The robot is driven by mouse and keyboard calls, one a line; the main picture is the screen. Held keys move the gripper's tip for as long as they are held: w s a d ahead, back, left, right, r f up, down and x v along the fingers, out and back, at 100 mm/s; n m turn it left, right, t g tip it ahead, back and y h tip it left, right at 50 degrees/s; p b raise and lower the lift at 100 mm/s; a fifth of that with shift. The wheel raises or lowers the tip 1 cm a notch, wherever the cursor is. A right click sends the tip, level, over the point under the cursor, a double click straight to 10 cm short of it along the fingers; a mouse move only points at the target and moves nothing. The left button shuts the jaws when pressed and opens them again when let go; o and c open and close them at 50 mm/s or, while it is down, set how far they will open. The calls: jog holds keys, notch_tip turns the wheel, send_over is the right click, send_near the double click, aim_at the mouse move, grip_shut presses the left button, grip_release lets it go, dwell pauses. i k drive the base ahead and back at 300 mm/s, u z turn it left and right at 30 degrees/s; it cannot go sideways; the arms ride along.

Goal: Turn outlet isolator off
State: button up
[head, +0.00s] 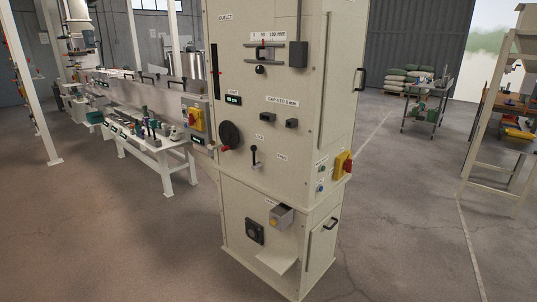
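A tall cream cabinet (275,165) marked OUTLET fills the middle of the head view. On its right side face, low on the upper section, is a yellow isolator switch (340,171) with a red handle (348,165). It is seen at a steep angle, so I cannot tell its handle position. Another yellow isolator with a red knob (192,119) is on a grey box left of the cabinet; its label cannot be read. My gripper is not in view.
The cabinet front bears a black handwheel (230,135), a small lever (254,154), and a grey box (281,217) over a chute (277,261). A white bench (150,150) stands left. A cart (427,107) and a shelving frame (490,110) stand right. The floor (400,220) right of the cabinet is clear.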

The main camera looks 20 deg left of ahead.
aim_at(348, 166)
jog(key=u, duration=0.25)
jog(key=i, duration=0.45)
jog(key=u, duration=0.15)
jog(key=k, duration=0.5)
jog(key=z, duration=0.65)
jog(key=i, duration=0.35)
jog(key=z, duration=0.7)
jog(key=i, duration=1.4)
jog(key=u, duration=0.9)
jog(key=i, duration=0.7)
jog(key=u, duration=0.75)
